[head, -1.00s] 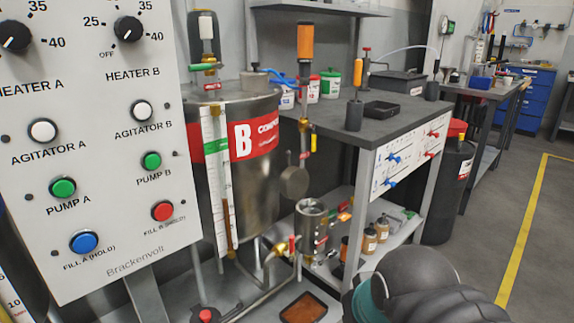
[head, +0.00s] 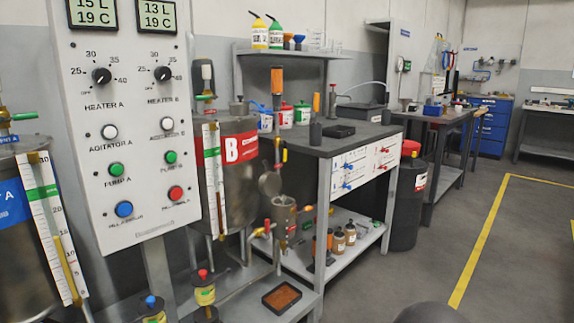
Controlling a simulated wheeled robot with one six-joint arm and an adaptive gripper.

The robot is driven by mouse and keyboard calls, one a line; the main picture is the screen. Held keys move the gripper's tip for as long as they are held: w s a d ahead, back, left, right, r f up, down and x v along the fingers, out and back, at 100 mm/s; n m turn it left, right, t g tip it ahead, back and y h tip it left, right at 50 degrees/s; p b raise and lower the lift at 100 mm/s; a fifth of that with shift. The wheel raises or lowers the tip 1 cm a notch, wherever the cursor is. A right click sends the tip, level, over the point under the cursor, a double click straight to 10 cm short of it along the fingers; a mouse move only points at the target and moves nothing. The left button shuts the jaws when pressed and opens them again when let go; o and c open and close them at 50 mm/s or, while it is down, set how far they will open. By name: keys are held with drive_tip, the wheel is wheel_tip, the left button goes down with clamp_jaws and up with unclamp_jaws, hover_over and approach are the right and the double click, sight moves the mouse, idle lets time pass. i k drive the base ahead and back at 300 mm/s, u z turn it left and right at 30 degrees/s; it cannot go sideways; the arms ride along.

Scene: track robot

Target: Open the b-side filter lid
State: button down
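Below the B tank (head: 240,152) with its red label, a small steel canister (head: 284,216) stands on the B-side pipework. It looks like the B-side filter. Its top looks open, with a dark inside. A round grey disc (head: 270,184) stands upright just above and left of its rim. It looks like the lid swung up, though I cannot tell for sure how it is joined. My gripper is out of view. Only a dark rounded part of my arm shows at the bottom edge.
The control panel (head: 130,120) stands at left, beside the A tank (head: 12,210). A dark-topped workbench (head: 350,142) is behind and right of the canister. A brown-filled tray (head: 282,297) lies low in front. A black bin (head: 407,205) stands further right. Open floor (head: 510,240) lies at right.

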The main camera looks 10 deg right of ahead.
sight(270, 184)
drive_tip(key=z, duration=0.55)
drive_tip(key=i, duration=1.45)
drive_tip(key=u, duration=0.3)
